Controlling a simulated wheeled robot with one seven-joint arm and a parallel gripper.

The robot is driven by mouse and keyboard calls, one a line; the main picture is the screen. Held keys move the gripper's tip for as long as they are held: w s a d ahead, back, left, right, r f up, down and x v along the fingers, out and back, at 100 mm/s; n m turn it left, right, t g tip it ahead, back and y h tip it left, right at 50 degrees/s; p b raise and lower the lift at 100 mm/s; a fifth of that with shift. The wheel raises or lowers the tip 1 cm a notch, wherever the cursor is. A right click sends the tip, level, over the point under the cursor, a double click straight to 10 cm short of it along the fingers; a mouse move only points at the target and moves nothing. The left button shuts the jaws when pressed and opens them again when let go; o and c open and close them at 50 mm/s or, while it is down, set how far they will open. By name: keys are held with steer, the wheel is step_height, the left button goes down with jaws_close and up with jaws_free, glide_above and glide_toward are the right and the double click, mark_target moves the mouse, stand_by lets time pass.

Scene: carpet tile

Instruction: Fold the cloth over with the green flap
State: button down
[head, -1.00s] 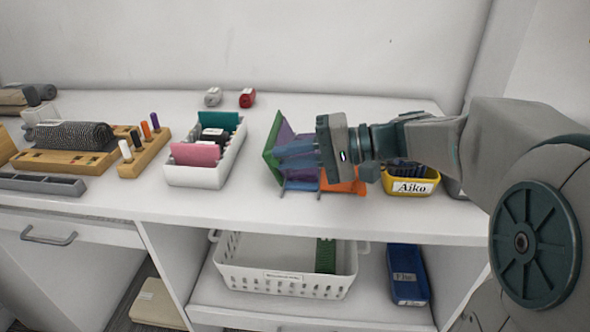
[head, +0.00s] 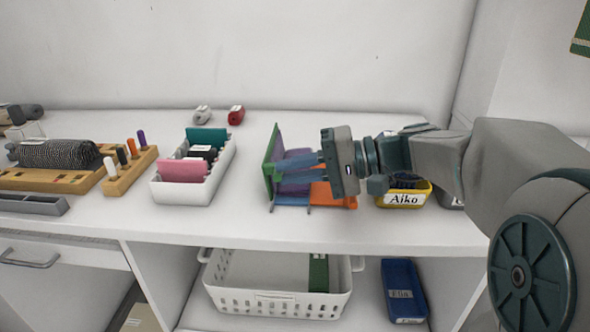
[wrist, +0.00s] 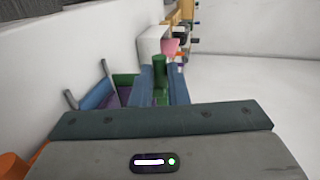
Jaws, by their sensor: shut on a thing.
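A folding board with coloured panels lies on the white counter. Its green flap (head: 268,176) stands about upright at the left, with purple cloth (head: 294,188) against its inner side and over the board's middle. A blue panel (head: 293,201) shows at the front and an orange one (head: 348,202) at the right. My gripper (head: 280,166) reaches in from the right over the board. In the wrist view its blue fingers are shut on a green upright piece (wrist: 160,72) of the flap. My fingers and wrist hide part of the cloth.
A white bin (head: 180,191) with pink and teal items stands left of the board. A yellow bin labelled Aiko (head: 403,200) is close by on the right, beneath my arm. A white basket (head: 275,303) and a blue bin (head: 404,290) are on the shelf below.

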steer(key=c, duration=1.6)
jaws_free()
steer(key=shift+a+f, duration=0.1)
steer(key=shift+f, duration=0.55)
steer(key=shift+c, duration=0.2)
steer(key=shift+o, duration=1.2)
steer(key=shift+a, duration=0.15)
steer(key=shift+r, duration=0.25)
steer(key=p+v, duration=0.2)
steer(key=v, duration=1.2)
steer(key=shift+w, duration=0.1)
steer(key=shift+c, duration=0.4)
